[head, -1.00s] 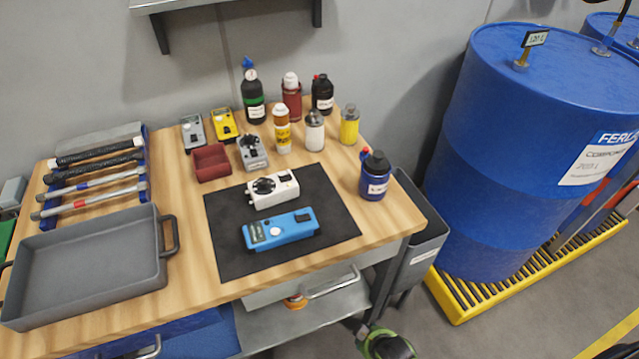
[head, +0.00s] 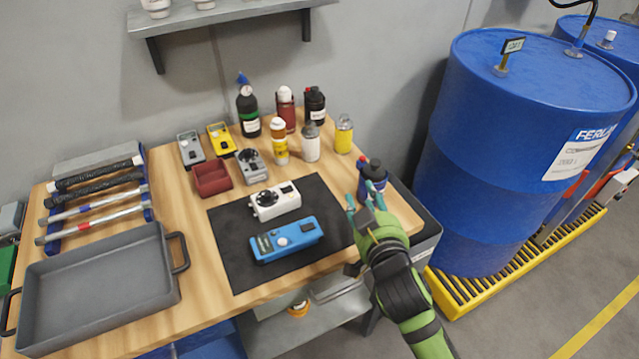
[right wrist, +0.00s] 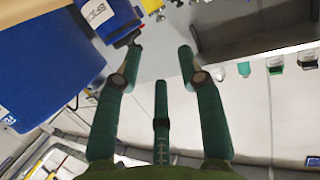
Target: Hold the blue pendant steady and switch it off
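The blue pendant (head: 287,240), a box with a dark switch and a round white button on its face, lies flat on the dark mat (head: 235,276) on the workbench. My right gripper (head: 364,203) is at the bench's right side, to the right of the pendant and apart from it, near the blue bottle. In the right wrist view its green fingers (right wrist: 160,60) are spread with nothing between them. The pendant is not recognisable in the right wrist view. My left gripper is not in view.
A white control box (head: 275,201) lies just behind the pendant. The blue bottle (head: 371,172) stands behind my right gripper, partly hidden. Several bottles stand at the back. A grey tray (head: 97,290) is at the left, and a large blue drum (head: 500,150) is beyond the bench's right.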

